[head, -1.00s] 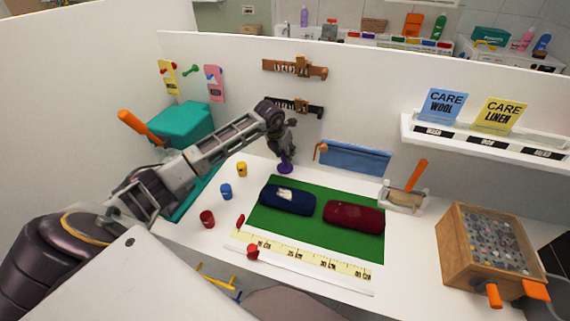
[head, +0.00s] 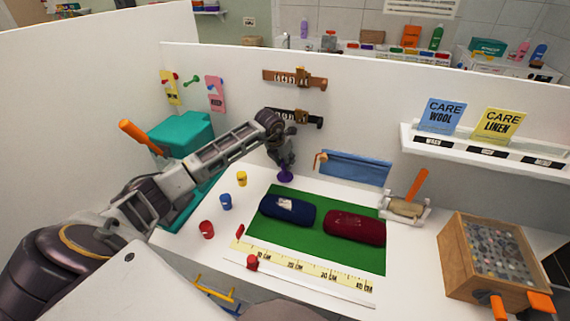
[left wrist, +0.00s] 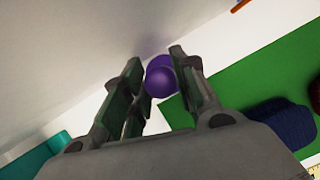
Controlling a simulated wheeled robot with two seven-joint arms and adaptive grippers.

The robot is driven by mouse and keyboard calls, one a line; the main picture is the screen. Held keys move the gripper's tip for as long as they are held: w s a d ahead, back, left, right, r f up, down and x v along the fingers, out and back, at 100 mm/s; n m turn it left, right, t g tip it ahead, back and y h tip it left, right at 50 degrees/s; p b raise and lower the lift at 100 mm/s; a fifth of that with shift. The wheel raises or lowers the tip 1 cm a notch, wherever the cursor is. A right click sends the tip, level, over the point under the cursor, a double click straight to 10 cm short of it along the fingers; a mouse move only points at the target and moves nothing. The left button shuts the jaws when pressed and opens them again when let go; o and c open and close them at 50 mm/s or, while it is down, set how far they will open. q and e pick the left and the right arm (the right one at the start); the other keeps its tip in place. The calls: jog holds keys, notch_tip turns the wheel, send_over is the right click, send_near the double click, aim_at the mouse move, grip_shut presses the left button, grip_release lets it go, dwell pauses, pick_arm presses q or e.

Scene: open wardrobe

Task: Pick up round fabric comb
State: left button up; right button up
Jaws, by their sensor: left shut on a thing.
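A purple round-headed piece, which I take for the round fabric comb (head: 285,174), is at the back of the white table, just behind the green mat. My left gripper (head: 286,162) points down and is shut on its upper part. In the left wrist view the purple comb (left wrist: 160,76) shows as two rounded shapes between the fingers of the left gripper (left wrist: 156,85). Whether its lower end touches the table cannot be told. My right gripper is not in view.
The green mat (head: 315,243) bears a blue roll (head: 288,208) and a dark red roll (head: 355,226). Small yellow, blue and red pots stand to the left. A wooden box (head: 462,265) stands right. A blue cloth strip (head: 354,167) is close behind, along the white wall.

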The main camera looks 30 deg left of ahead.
pick_arm(q)
jog(key=shift+r, duration=0.25)
jog(key=shift+s, duration=0.4)
jog(key=shift+s+b, duration=0.45)
jog(key=shift+s, duration=0.8)
notch_tip(320, 180, up, 14)
jog(key=b, duration=0.1)
send_over(283, 169)
jog(key=s, duration=0.2)
jog(key=shift+s+a, duration=0.1)
jog(key=shift+s, duration=0.1)
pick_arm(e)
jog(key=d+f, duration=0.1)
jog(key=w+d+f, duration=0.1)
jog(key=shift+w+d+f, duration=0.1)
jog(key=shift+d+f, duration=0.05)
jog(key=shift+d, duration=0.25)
